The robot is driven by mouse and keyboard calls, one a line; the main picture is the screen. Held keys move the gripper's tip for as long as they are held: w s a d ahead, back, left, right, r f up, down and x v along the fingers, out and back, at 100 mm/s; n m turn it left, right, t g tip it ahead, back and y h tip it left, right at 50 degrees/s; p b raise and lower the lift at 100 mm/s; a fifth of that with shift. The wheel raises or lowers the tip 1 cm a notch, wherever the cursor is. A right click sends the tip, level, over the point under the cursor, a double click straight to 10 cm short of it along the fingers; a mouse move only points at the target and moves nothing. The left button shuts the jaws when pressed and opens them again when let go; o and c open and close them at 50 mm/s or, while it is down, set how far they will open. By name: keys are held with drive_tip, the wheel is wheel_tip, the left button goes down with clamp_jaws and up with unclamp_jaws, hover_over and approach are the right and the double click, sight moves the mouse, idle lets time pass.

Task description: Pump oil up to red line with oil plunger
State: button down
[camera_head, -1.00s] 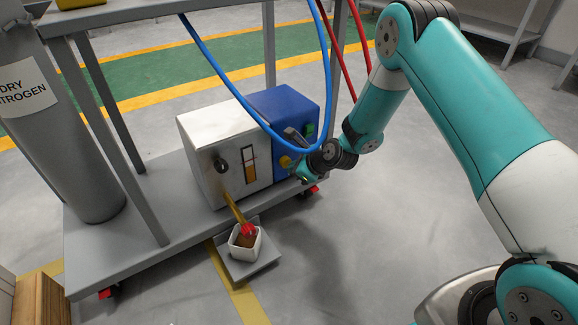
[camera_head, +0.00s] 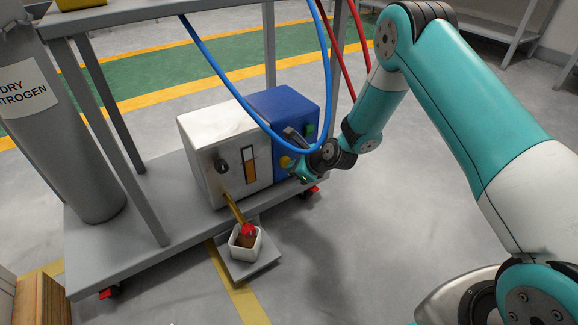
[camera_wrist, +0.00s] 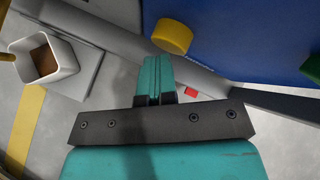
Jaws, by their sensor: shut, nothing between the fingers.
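The white pump box (camera_head: 215,155) has an upright sight gauge (camera_head: 250,166) on its front, its lower part filled with amber oil. I cannot make out a red line on it. A brass-coloured rod (camera_head: 233,208) slants down from the box to a white square cup (camera_head: 246,252), where a red ball (camera_head: 249,231) shows. The cup also shows in the wrist view (camera_wrist: 44,62) with brown inside. I cannot tell which part is the oil plunger. My gripper (camera_head: 301,178) is shut and empty, near the yellow knob (camera_wrist: 172,37) on the blue box (camera_head: 286,112).
A green button (camera_head: 310,130) is on the blue box. A blue hose (camera_head: 232,88) and red hoses (camera_head: 350,48) hang nearby. A grey cylinder (camera_head: 62,140) stands on the cart shelf (camera_head: 120,245) at left.

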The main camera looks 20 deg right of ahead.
drive_tip(key=shift+s+d+p, duration=0.2)
drive_tip(key=shift+s+p, duration=0.05)
drive_tip(key=shift+s, duration=0.35)
drive_tip(key=shift+s+d+p, duration=0.2)
drive_tip(key=shift+s, duration=0.4)
drive_tip(key=shift+s+d+p, duration=0.25)
drive_tip(key=shift+s+p, duration=0.05)
drive_tip(key=shift+s, duration=0.5)
drive_tip(key=shift+s+d+p, duration=0.25)
drive_tip(key=shift+s+d, duration=0.05)
drive_tip(key=shift+s, duration=0.5)
drive_tip(key=shift+s+d+p, duration=0.25)
drive_tip(key=shift+s+p, duration=0.05)
drive_tip(key=shift+s, duration=0.5)
